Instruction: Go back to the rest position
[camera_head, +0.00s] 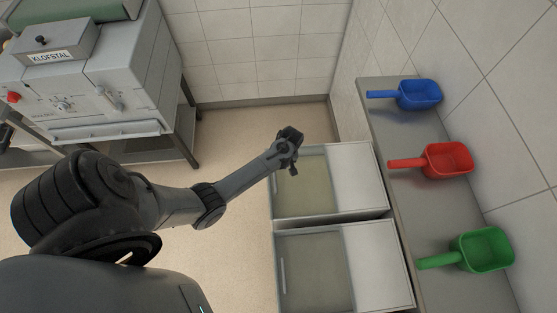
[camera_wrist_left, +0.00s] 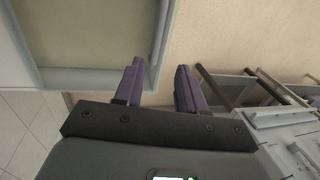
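My left arm reaches in from the left in the head view, and its gripper (camera_head: 289,148) is over the far left corner of the far white bin (camera_head: 357,180). My right gripper is in neither view.
A near white bin (camera_head: 385,265) stands beside the far one. A grey ledge (camera_head: 403,140) along the wall carries a blue scoop (camera_head: 419,95), a red scoop (camera_head: 447,160) and a green scoop (camera_head: 484,250). A grey machine (camera_head: 85,95) labelled KLOFSTAL stands top left. Floor between is clear.

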